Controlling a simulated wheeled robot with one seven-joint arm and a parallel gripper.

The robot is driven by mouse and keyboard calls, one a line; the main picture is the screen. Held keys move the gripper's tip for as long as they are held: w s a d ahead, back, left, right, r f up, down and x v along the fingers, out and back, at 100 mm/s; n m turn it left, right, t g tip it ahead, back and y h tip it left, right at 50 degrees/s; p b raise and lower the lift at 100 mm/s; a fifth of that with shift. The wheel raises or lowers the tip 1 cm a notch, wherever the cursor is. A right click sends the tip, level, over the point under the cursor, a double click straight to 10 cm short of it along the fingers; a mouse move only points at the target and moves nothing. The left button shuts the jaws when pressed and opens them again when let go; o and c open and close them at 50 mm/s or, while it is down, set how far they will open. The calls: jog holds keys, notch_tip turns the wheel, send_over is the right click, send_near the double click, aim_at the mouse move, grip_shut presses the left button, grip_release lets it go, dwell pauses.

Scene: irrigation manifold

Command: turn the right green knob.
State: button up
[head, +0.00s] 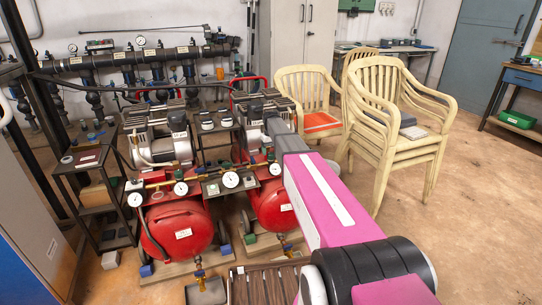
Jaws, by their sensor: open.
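Two red-tanked compressors stand side by side, the left one (178,228) and the right one (272,206). Between and above the tanks, brass fittings and white gauges carry small green parts that look like knobs. The right green knob (271,157) appears just left of my pink arm, very small and hard to make out. Another small green part (226,165) shows to its left.
A dark pipe manifold (130,58) with gauges runs along the back wall. A small dark shelf (98,195) stands at left. Stacked cream chairs (395,145) stand right of the compressors. The brown floor (470,225) at right is clear.

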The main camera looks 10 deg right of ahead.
jog(key=shift+f, duration=1.4)
jog(key=c, duration=0.9)
jog(key=shift+m, duration=0.4)
jog(key=m, duration=1.2)
jog(key=shift+a+m, duration=0.1)
jog(key=shift+m, duration=0.3)
